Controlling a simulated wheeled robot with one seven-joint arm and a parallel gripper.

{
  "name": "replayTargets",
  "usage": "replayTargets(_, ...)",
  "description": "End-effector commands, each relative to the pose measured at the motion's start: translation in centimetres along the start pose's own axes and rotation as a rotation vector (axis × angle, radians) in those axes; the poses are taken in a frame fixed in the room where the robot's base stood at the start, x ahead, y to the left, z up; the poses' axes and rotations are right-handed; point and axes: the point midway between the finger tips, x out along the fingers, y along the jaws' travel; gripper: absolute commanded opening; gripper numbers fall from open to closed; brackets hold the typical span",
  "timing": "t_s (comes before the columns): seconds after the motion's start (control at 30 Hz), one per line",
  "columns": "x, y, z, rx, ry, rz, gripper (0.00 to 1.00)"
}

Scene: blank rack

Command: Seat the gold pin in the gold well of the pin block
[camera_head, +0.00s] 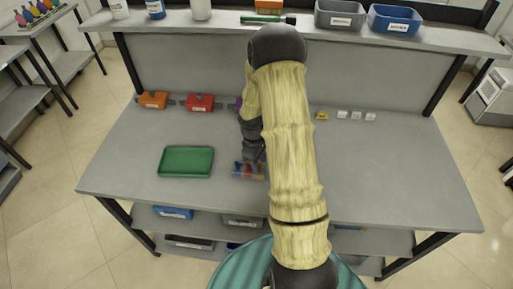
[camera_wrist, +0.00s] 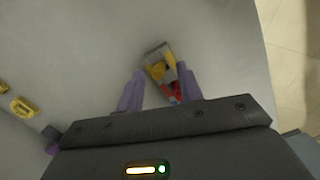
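A small grey block (camera_wrist: 154,50) with yellow, red and dark parts lies between and beyond my fingertips in the wrist view. In the head view a small block with blue, red and yellow parts (camera_head: 248,171) sits near the table's front, just below my gripper (camera_head: 254,155). In the wrist view the two purple-looking fingers of my gripper (camera_wrist: 159,70) stand apart on either side of the block, with visible gaps. I cannot single out the gold pin or a gold well; part of the block is hidden by my gripper.
A green tray (camera_head: 186,162) lies left on the grey table. The table's right side is clear.

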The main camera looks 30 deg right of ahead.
Motion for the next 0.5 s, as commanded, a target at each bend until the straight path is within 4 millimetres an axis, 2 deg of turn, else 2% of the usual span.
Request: replayTargets(0.5,-8.7,0.1,-0.1,0.0,0.004,0.004,0.36)
